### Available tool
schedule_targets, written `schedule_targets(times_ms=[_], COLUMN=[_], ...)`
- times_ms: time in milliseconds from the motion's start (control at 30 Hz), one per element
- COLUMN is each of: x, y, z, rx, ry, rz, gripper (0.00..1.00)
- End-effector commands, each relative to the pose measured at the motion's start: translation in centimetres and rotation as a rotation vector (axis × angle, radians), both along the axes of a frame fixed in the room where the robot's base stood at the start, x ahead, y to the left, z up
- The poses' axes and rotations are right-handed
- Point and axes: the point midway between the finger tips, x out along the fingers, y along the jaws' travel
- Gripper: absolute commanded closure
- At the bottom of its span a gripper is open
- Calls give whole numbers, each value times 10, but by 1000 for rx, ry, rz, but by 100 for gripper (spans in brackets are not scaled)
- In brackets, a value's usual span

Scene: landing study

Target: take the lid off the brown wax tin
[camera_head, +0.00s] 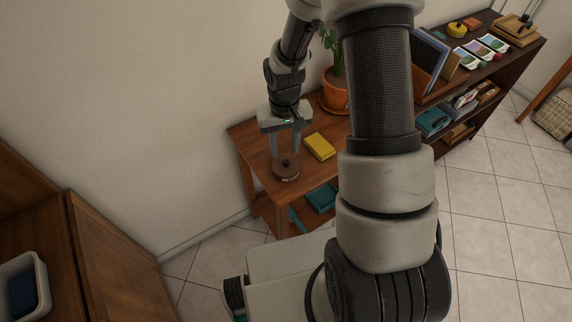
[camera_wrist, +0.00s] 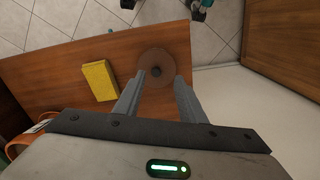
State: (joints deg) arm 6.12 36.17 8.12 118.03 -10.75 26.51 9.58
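The brown wax tin (camera_head: 286,171) stands upright near the corner of the wooden table (camera_head: 250,137). It is round, with a flat brown lid that has a small dark knob at its centre; the lid (camera_wrist: 152,59) shows from above in the wrist view. My gripper (camera_head: 286,155) is above the tin and points down at it. In the wrist view my gripper (camera_wrist: 155,80) has its two fingers apart, with tips by the near edge of the lid, on either side of the knob's line. I cannot tell whether they touch the lid. Nothing is between the fingers.
A yellow box (camera_head: 320,146) lies on the table beside the tin. An orange plant pot (camera_head: 335,93) stands behind it. A longer shelf (camera_head: 495,65) with cards and boxes is at the right. A wooden cabinet (camera_head: 105,245) is at the left.

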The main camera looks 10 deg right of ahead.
Motion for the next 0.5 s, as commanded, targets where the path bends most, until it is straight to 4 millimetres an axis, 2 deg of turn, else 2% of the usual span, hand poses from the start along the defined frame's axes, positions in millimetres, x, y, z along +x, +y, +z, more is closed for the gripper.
schedule_targets(times_ms=[267,500], x=[3,9], y=[-2,-7], z=[-22,-56], rx=[0,0], ry=[0,2], rz=[-1,0], gripper=[63,63])
